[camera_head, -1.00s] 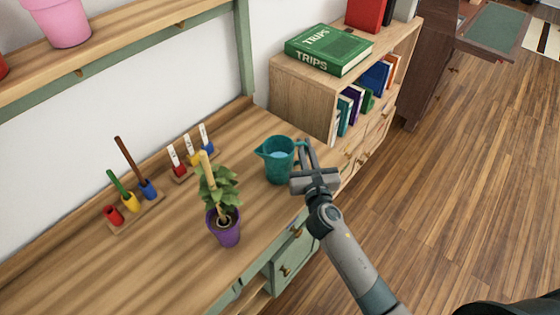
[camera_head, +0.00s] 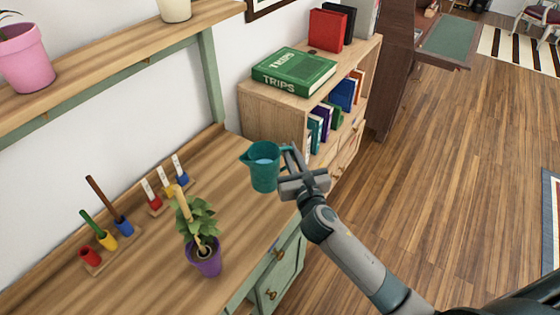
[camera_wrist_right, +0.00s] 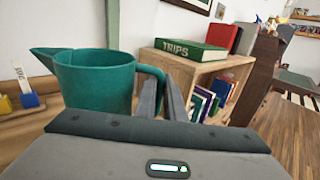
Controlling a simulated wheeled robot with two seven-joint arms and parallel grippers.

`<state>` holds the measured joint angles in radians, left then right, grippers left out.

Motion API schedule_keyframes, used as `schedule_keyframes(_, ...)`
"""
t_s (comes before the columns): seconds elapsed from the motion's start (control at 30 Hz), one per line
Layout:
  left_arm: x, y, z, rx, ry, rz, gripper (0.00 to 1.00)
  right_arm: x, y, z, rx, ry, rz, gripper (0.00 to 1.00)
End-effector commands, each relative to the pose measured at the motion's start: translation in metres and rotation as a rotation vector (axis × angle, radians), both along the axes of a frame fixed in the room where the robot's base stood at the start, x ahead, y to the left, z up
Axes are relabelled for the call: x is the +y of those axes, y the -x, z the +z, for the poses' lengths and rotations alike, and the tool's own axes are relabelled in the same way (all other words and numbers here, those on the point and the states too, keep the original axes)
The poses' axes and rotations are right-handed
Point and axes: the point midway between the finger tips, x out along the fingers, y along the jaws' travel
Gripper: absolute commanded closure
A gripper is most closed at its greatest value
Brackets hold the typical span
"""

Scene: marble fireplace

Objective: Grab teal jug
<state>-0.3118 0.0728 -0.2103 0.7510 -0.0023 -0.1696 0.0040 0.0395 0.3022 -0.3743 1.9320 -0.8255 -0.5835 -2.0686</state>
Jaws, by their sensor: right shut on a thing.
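The teal jug (camera_head: 264,172) is upright at the right end of the wooden worktop, its spout to the left and its handle to the right. A light blue surface shows inside it. My right gripper (camera_head: 291,160) comes in from the right and is shut on the jug's handle. The jug (camera_wrist_right: 97,82) also fills the left of the right wrist view, with the fingers (camera_wrist_right: 168,100) at its handle. The jug appears raised a little off the worktop. My left gripper is not in view.
A potted plant (camera_head: 204,262) in a purple pot stands left of the jug. Coloured cups with sticks (camera_head: 107,240) stand along the wall. A low bookcase (camera_head: 270,118) with a green book (camera_head: 293,72) stands behind. Open floor lies to the right.

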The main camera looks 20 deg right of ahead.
Motion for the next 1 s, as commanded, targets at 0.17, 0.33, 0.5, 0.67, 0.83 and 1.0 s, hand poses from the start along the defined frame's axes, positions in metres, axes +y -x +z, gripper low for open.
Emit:
schedule_keyframes(0.17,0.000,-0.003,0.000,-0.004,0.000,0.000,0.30,-0.032,-0.002,0.021,-0.005,0.004,0.001,1.00)
schedule_keyframes(0.33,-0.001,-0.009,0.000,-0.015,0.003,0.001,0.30,-0.057,-0.003,0.035,-0.005,0.004,0.001,1.00)
schedule_keyframes(0.5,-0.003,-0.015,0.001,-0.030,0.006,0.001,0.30,-0.073,-0.003,0.045,-0.003,0.001,0.000,1.00)
schedule_keyframes(0.67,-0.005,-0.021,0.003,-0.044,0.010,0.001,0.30,-0.081,-0.004,0.049,-0.002,-0.001,0.000,1.00)
schedule_keyframes(0.83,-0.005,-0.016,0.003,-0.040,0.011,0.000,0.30,-0.083,-0.004,0.051,-0.002,-0.001,0.000,1.00)
schedule_keyframes(1.0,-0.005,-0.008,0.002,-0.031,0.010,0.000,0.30,-0.082,-0.004,0.051,-0.002,-0.001,0.000,1.00)
